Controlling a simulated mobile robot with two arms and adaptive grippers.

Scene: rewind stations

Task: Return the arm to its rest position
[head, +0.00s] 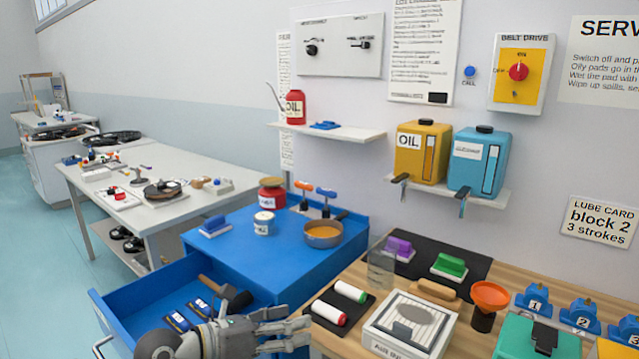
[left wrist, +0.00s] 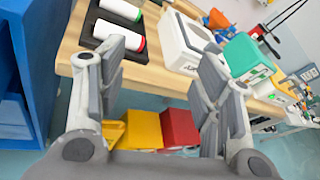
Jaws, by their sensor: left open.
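My left gripper (head: 285,331) is in the lower middle of the head view, beside the front left of the wooden bench (head: 385,275). Its jaws are apart and nothing is between them. In the left wrist view the same gripper (left wrist: 160,75) shows two spread grey fingers, with the bench edge beyond them. Its fingers overlap the open blue drawer and the bench corner in the head view. Whether it touches either cannot be told. My right gripper is in neither view.
The blue drawer (head: 108,310) stands open on the left, with a hammer and small packets inside. White bottles with red and green caps (head: 328,313) lie on a dark mat near the bench edge. A white box (head: 410,325) sits beside them. Red and yellow bins (left wrist: 178,128) are below the bench.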

